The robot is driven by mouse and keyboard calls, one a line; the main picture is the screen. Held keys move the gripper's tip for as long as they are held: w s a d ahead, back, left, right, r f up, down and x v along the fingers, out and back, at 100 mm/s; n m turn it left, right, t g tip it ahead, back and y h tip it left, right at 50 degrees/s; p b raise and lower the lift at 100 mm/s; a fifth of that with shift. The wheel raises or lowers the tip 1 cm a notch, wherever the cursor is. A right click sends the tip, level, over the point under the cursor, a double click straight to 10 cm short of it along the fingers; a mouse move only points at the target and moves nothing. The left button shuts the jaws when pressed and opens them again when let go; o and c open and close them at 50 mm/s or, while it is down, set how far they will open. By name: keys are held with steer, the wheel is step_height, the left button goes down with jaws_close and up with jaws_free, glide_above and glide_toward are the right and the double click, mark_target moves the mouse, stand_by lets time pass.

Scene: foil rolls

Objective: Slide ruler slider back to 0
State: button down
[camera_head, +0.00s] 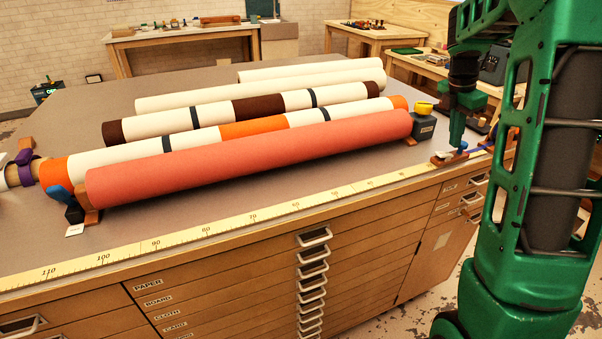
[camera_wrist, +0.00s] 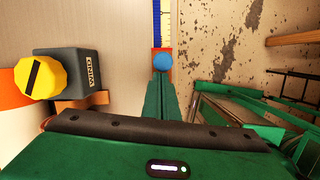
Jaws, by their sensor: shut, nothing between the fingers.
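A long cream ruler (camera_head: 225,229) runs along the table's front edge, its numbers falling toward the right. The slider (camera_head: 446,160), a reddish-brown block, sits on the ruler toward its right end. In the wrist view the slider (camera_wrist: 156,49) shows its round blue knob (camera_wrist: 162,62), with a blue-edged stretch of ruler (camera_wrist: 161,22) beyond it. My gripper (camera_head: 458,150) is low over the slider. Its green fingers are shut and empty, and in the wrist view the fingertips (camera_wrist: 161,80) lie right at the knob's near side. I cannot tell if they touch it.
A grey winder box (camera_head: 423,127) with a yellow knob stands just left of my gripper. A coral roll (camera_head: 250,158) and several striped and cream rolls lie across the table (camera_head: 300,200). Drawers with metal handles (camera_head: 314,238) are below the edge. The ruler's surface left of the slider is clear.

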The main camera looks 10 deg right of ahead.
steer(key=d, duration=0.4)
steer(key=w+d, duration=0.1)
steer(key=d, duration=0.1)
steer(key=shift+d, duration=0.1)
steer(key=shift+d+r, duration=0.15)
steer(key=shift+d, duration=0.35)
steer(key=shift+d, duration=0.1)
steer(key=a, duration=0.5)
steer(key=shift+w+r, duration=0.15)
steer(key=shift+r, duration=0.2)
steer(key=v, duration=0.9)
steer(key=shift+r, duration=0.25)
